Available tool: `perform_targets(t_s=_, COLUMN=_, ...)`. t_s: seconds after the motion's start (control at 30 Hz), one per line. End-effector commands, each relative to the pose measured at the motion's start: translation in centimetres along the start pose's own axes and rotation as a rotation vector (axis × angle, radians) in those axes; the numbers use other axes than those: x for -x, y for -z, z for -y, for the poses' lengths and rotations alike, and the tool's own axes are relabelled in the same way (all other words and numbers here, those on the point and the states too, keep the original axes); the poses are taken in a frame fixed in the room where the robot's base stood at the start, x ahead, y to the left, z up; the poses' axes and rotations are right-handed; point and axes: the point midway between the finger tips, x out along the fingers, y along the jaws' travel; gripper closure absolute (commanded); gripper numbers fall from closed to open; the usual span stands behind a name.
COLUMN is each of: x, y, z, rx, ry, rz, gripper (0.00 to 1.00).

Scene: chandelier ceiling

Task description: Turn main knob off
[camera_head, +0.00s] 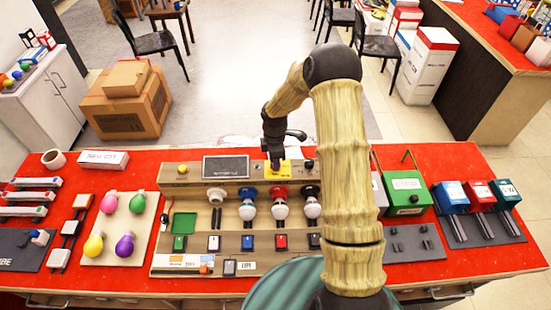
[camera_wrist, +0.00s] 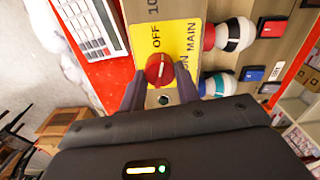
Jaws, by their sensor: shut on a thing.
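The main knob (camera_wrist: 158,68) is round and red with a pale mark, on a yellow plate (camera_wrist: 183,45) lettered "OFF" and "ON MAIN" in the wrist view. I cannot tell for sure which label its mark points to. My gripper (camera_wrist: 161,82) has its two dark fingers on either side of the knob and is shut on it. In the head view the yellow plate (camera_head: 284,178) is at the top middle of the board, and my gripper (camera_head: 277,158) reaches down over it. The knob is hidden there by my gripper.
The wooden board (camera_head: 163,230) carries a dark screen (camera_head: 226,167), several bulbs and several switches on the red table (camera_head: 130,285). A green box (camera_head: 404,196) stands to the right. Coloured bulbs on a pale panel (camera_head: 108,250) lie to the left.

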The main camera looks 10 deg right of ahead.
Motion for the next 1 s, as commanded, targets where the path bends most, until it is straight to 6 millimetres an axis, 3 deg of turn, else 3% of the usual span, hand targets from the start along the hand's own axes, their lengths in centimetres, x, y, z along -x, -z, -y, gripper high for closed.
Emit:
perform_targets(t_s=0.4, x=0.16, y=0.03, z=-0.06, rx=0.240, ry=-0.004, rz=-0.001, gripper=0.91)
perform_targets(t_s=0.93, x=0.12, y=0.07, z=-0.06, rx=0.276, ry=-0.004, rz=0.000, gripper=0.91)
perform_targets(t_s=0.97, x=0.12, y=0.07, z=-0.06, rx=0.276, ry=-0.004, rz=0.000, gripper=0.66)
perform_targets(t_s=1.0, x=0.12, y=0.07, z=-0.06, rx=0.276, ry=-0.004, rz=0.000, gripper=0.58)
